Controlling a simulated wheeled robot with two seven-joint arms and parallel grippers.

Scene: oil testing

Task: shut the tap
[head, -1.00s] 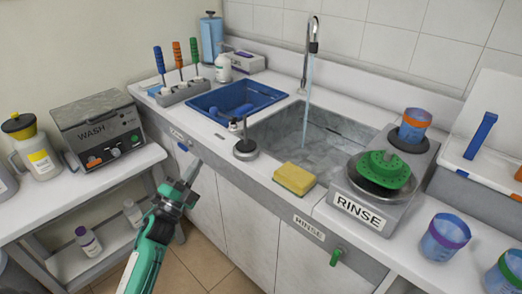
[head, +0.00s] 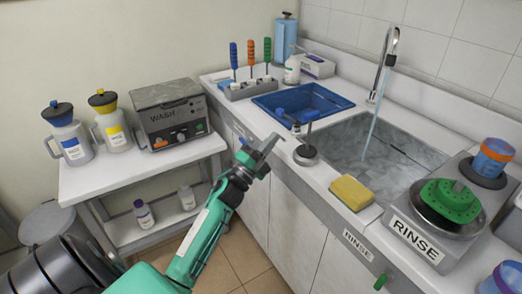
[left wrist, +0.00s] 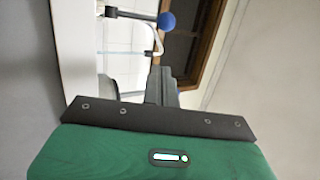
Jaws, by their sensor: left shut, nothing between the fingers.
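The chrome tap (head: 388,55) arches over the grey sink (head: 350,132) in the head view, with a stream of water running from it. In the left wrist view a curved metal spout (left wrist: 153,35) shows beside a blue ball-shaped knob (left wrist: 166,21); I cannot tell how the two are joined. My left gripper (head: 268,145) is shut and empty, at the counter's front edge, left of the sink and apart from the tap. My right gripper is not in view.
A metal stand (head: 305,154), yellow sponge (head: 351,192) and blue tray (head: 270,112) surround the sink's near and left sides. The RINSE device (head: 418,240) stands right. The WASH device (head: 170,115) and two jugs sit on the left bench (head: 85,183).

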